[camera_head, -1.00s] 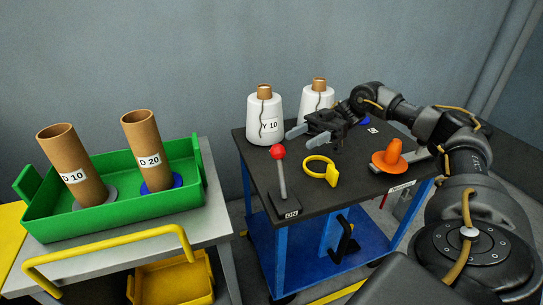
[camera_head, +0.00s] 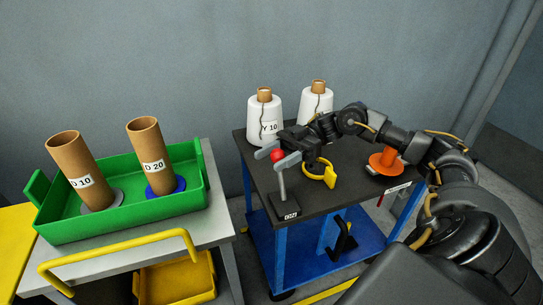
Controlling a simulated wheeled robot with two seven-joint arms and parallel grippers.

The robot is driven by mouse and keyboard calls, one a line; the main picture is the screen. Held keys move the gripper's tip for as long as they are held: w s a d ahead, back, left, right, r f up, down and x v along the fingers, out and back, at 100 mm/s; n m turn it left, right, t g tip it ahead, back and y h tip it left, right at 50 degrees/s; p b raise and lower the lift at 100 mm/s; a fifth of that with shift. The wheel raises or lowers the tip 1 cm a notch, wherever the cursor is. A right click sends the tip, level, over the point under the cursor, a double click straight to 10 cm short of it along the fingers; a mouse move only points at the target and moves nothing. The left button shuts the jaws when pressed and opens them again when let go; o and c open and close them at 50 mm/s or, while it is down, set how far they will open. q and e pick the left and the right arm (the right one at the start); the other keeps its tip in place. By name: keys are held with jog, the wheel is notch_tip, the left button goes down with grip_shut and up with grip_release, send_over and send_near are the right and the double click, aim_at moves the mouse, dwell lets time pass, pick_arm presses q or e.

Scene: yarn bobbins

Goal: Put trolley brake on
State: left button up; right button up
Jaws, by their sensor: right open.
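The blue trolley with a dark top (camera_head: 240,143) stands right of centre. A lever with a red ball knob (camera_head: 277,156) and a grey rod (camera_head: 282,184) rises from a dark base (camera_head: 284,205) at the trolley's front left corner. I take it as the brake lever, but its label is too small to read surely. My right gripper (camera_head: 276,156) is open, with its two grey fingers pointing left around the knob. I cannot tell whether they touch it. My left gripper is not in view.
At left, a green tray (camera_head: 110,222) holds two brown tubes (camera_head: 78,165) on a grey table with a yellow handle (camera_head: 120,252).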

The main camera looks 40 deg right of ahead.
jog(key=shift+a, duration=0.45)
grip_shut()
